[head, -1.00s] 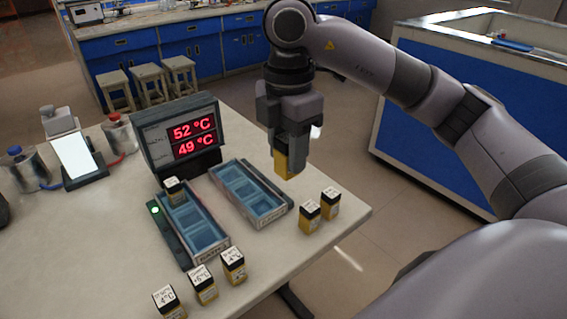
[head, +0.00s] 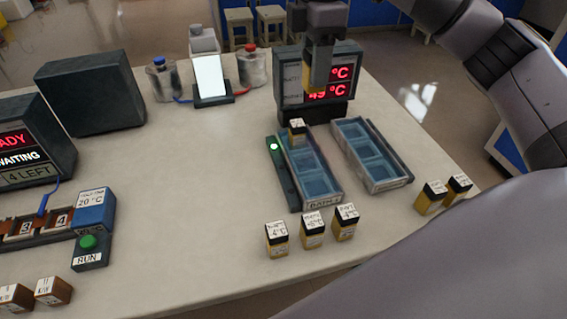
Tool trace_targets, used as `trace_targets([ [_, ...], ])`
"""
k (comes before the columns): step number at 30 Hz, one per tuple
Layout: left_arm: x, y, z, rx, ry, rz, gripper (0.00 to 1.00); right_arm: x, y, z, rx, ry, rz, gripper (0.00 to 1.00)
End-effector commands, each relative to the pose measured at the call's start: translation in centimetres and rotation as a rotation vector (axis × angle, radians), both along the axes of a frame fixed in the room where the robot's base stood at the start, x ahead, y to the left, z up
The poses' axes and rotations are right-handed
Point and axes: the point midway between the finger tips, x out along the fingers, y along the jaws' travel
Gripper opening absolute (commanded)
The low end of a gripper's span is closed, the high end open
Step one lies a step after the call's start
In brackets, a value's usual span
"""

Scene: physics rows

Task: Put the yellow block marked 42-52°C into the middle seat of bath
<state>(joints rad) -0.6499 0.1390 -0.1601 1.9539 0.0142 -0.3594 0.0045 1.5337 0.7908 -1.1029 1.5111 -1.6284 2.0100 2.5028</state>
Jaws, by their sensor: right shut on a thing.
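My right gripper (head: 319,82) is shut on a yellow block (head: 316,72), held upright above the table in front of the display. The marking on the held block cannot be read. The bath (head: 325,202) is the blue tray with a green light on its left side. A dark-topped block (head: 297,128) stands in its far seat; its middle and near seats look empty. The held block is above and beyond the bath's far end in the picture, apart from it. My left gripper is not in view.
A second blue tray (head: 391,186) with empty seats stands right of the bath. Three yellow blocks (head: 312,236) stand before the bath; two more (head: 431,201) stand at right. The display (head: 291,90) is partly hidden by the gripper. A RUN button box (head: 90,262) is at left.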

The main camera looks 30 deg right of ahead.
Motion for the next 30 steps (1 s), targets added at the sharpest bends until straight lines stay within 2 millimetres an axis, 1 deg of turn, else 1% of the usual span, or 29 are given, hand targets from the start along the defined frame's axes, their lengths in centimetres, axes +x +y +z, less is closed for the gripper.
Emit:
trace_targets([
  [2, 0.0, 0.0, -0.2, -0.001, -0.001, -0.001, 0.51, 0.1, -0.1, -0.6, -0.001, 0.002, -0.005, 0.08],
  [5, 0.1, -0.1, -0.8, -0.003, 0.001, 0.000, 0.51, 0.1, -0.1, -2.3, 0.001, 0.005, -0.005, 0.08],
  [18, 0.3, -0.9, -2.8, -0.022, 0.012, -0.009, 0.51, 0.0, 0.0, -12.4, 0.002, 0.005, -0.004, 0.08],
  [19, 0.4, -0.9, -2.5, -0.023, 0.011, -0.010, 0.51, 0.0, -0.1, -12.8, 0.000, 0.004, -0.006, 0.08],
  [21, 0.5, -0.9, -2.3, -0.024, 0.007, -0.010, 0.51, 0.0, -0.1, -14.0, -0.001, 0.003, -0.005, 0.08],
  [24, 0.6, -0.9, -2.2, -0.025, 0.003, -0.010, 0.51, 0.0, -0.1, -15.2, -0.001, 0.002, -0.005, 0.08],
  [28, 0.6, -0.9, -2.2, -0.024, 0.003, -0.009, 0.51, 0.1, -0.1, -15.9, -0.001, 0.000, -0.005, 0.08],
  [30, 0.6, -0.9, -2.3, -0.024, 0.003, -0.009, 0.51, 0.0, -0.1, -16.5, -0.001, 0.001, -0.005, 0.08],
])
